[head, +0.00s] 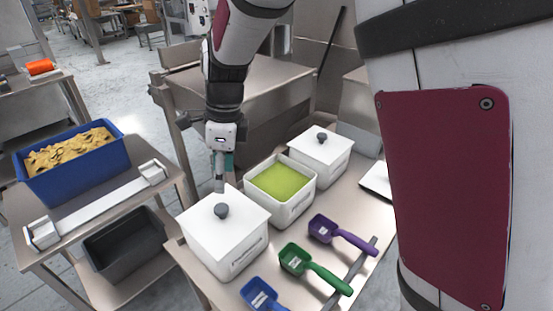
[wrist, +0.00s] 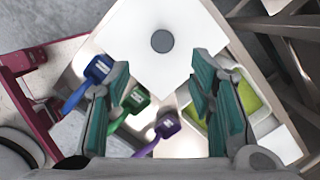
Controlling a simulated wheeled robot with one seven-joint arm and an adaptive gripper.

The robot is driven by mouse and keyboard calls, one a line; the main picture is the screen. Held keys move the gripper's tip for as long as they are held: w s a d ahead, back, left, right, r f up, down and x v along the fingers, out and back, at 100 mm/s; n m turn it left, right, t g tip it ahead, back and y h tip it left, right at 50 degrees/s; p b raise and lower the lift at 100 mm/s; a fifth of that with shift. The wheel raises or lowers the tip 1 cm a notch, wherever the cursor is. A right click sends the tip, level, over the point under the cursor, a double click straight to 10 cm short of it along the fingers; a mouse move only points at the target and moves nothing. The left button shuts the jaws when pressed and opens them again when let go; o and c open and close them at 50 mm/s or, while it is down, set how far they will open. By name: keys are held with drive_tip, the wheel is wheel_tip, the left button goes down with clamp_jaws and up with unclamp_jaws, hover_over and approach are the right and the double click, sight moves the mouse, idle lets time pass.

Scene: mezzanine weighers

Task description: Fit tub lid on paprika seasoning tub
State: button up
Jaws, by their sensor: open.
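A white square tub lid (head: 240,228) with a dark round knob (head: 222,210) sits on the nearest white tub (head: 240,264). The tub's label is too small to read, so I cannot tell which tub is the paprika one. My gripper (head: 219,186) is just behind and above this lid, pointing down. In the wrist view my gripper (wrist: 160,95) has its teal-padded fingers wide apart with nothing between them. The lid (wrist: 135,62) and its knob (wrist: 162,41) show ahead of the fingertips, apart from them.
An open tub of green seasoning (head: 280,182) stands in the middle, and a lidded tub (head: 320,158) behind it. Blue (head: 262,295), green (head: 298,262) and purple (head: 325,229) scoops lie on the right of the steel table. A blue crate (head: 72,165) stands on the left table.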

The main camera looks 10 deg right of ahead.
drive_tip(key=s+d+r+n+t, duration=0.1)
drive_tip(key=s+d+r+n, duration=0.2)
drive_tip(key=s+d+n, duration=0.3)
drive_tip(key=s+d+r+n+t+h, duration=0.1)
drive_tip(key=s+d+r+n, duration=0.3)
drive_tip(key=s, duration=0.5)
drive_tip(key=s+d+r+n+t, duration=0.2)
drive_tip(key=s+d+r+n, duration=0.2)
drive_tip(key=s+d+n, duration=0.3)
drive_tip(key=d+n, duration=0.1)
drive_tip(key=n, duration=0.2)
drive_tip(key=shift+s+d+r+t+h, duration=0.2)
drive_tip(key=shift+s+d+t+h, duration=0.1)
drive_tip(key=shift+s+h, duration=0.1)
